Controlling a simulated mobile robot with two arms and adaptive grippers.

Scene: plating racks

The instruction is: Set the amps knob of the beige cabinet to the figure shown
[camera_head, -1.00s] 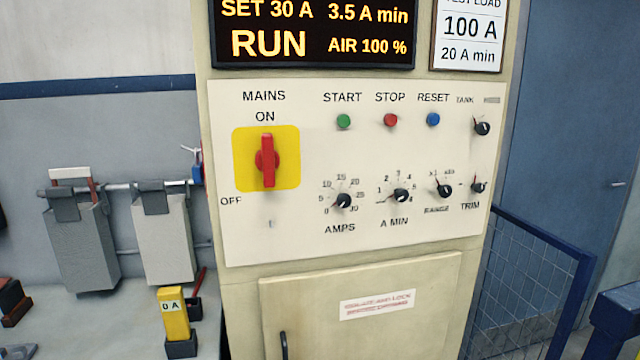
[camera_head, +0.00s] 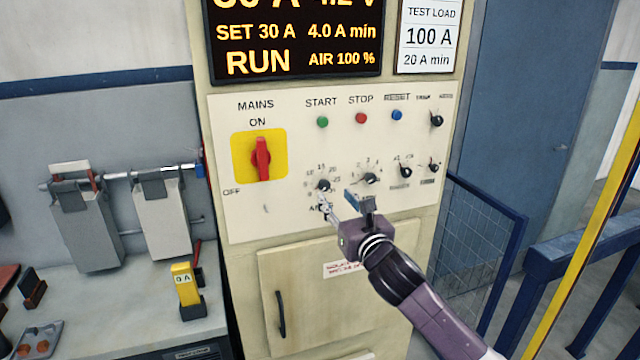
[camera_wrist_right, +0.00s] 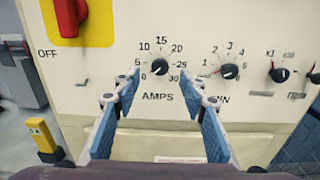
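The beige cabinet (camera_head: 240,225) fills the middle of the head view. Its black amps knob (camera_head: 323,185) sits low on the pale panel; in the right wrist view the knob (camera_wrist_right: 160,67) has a scale from 0 to 30 around it. I cannot read its pointer surely. The display (camera_head: 295,45) reads SET 30 A, 4.0 A min, RUN. A white card (camera_head: 428,38) reads TEST LOAD 100 A, 20 A min. My right gripper (camera_head: 340,202) is open and empty in front of the panel. In the right wrist view the knob shows between its fingertips (camera_wrist_right: 163,90), apparently beyond them. My left gripper is not in view.
The A MIN knob (camera_head: 371,179) is close beside the amps knob on the right. The red mains switch (camera_head: 261,158) is up left, at ON. A yellow 0 A meter (camera_head: 185,284) stands on the bench. A blue railing (camera_head: 570,245) is at right.

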